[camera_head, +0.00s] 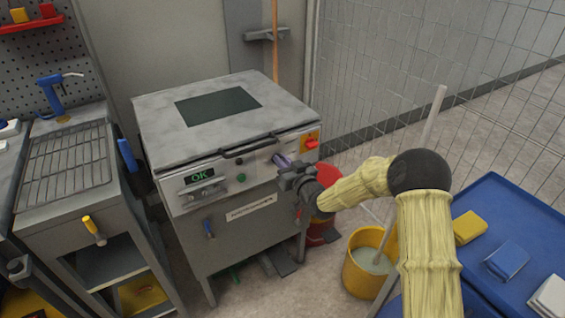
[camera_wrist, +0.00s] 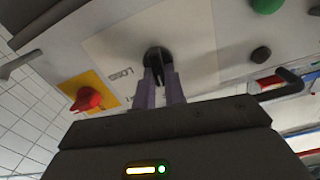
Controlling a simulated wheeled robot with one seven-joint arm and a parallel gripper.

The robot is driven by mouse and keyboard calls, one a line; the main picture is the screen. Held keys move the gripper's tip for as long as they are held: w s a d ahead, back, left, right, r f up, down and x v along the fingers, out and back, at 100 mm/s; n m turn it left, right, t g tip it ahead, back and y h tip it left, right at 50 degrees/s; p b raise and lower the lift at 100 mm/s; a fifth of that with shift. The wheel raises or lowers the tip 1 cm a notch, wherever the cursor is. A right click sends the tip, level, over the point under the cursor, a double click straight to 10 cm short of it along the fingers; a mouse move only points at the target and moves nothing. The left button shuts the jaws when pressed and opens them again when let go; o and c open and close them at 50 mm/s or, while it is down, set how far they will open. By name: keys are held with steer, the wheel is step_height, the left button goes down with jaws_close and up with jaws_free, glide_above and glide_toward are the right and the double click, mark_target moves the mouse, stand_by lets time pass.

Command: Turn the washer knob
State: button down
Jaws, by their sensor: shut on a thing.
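The washer (camera_head: 225,150) is a grey box-shaped machine with a dark window in its lid and a control panel on its front. Its black round knob (camera_wrist: 157,58) sits on a pale plate with lettering on the panel. My gripper (camera_head: 284,160) reaches the panel from the right. In the wrist view my gripper (camera_wrist: 160,82) has its two purple-grey fingers shut on the knob, one on each side. The fingers cover part of the knob, and in the head view my gripper hides it.
A red switch on a yellow plate (camera_wrist: 88,99) is close beside the knob. A green button (camera_head: 241,178) and a display reading OK (camera_head: 203,175) are further left. A yellow bucket (camera_head: 366,285) and a blue table (camera_head: 525,220) stand right.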

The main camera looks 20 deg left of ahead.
steer(key=shift+w+d+f+m, duration=0.15)
steer(key=shift+m, duration=1.65)
steer(key=shift+w+d+f+m, duration=0.1)
steer(key=shift+m, duration=1.7)
steer(key=c, duration=1.5)
jaws_free()
steer(key=shift+o, duration=0.2)
steer(key=shift+r, duration=0.1)
steer(key=v, duration=1.7)
steer(key=shift+s, duration=0.2)
